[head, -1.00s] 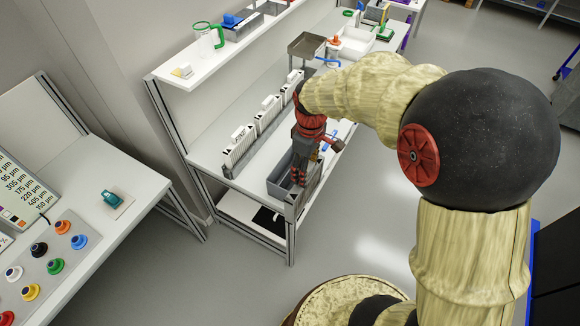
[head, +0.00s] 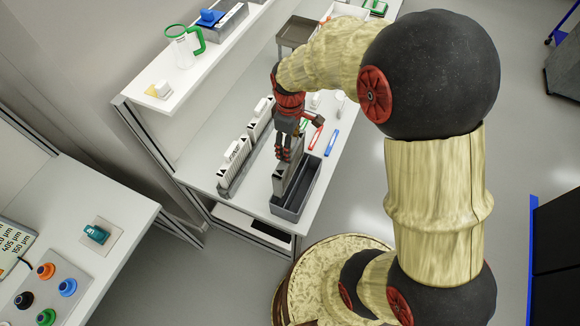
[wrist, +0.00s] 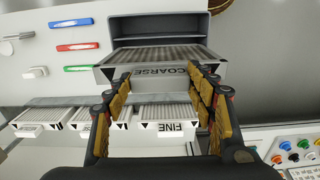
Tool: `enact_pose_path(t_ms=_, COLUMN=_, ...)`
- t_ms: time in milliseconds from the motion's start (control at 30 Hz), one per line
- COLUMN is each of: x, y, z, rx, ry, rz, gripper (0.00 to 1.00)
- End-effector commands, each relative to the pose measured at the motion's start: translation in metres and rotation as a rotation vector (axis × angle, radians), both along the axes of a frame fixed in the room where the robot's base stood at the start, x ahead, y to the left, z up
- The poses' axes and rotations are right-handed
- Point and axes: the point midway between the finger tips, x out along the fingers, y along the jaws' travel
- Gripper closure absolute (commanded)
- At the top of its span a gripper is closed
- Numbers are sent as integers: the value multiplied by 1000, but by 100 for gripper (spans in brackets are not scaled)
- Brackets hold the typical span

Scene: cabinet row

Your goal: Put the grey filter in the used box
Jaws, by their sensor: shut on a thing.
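The grey filter (wrist: 150,55), with a pleated top and the word COARSE on its edge, is between the fingers of my gripper (wrist: 162,76) in the wrist view. My gripper (head: 284,158) is shut on it, fingers pointing down. In the head view the grey filter (head: 282,182) shows as an upright grey slab at the left side of an open grey box (head: 312,188). The box (wrist: 160,17) lies just beyond the filter in the wrist view and its visible inside looks empty. I cannot tell whether the filter's lower edge is inside the box. No label shows on the box.
Red (head: 316,138) and blue (head: 331,143) markers lie behind the box. A shelf (head: 160,105) overhangs at left. The bench's front edge is close to the box.

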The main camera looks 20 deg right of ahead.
Motion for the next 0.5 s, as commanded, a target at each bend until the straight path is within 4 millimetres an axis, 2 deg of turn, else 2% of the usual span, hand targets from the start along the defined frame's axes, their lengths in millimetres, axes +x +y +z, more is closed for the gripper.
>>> enact_pose_path(t_ms=100, x=0, y=0, z=-31, rx=0, ry=3, rz=0, gripper=91)
enact_pose_path(t_ms=233, x=0, y=0, z=-57, rx=0, ry=3, rz=0, gripper=91)
enact_pose_path(t_ms=500, x=1, y=0, z=-78, rx=0, ry=-1, rz=0, gripper=91)
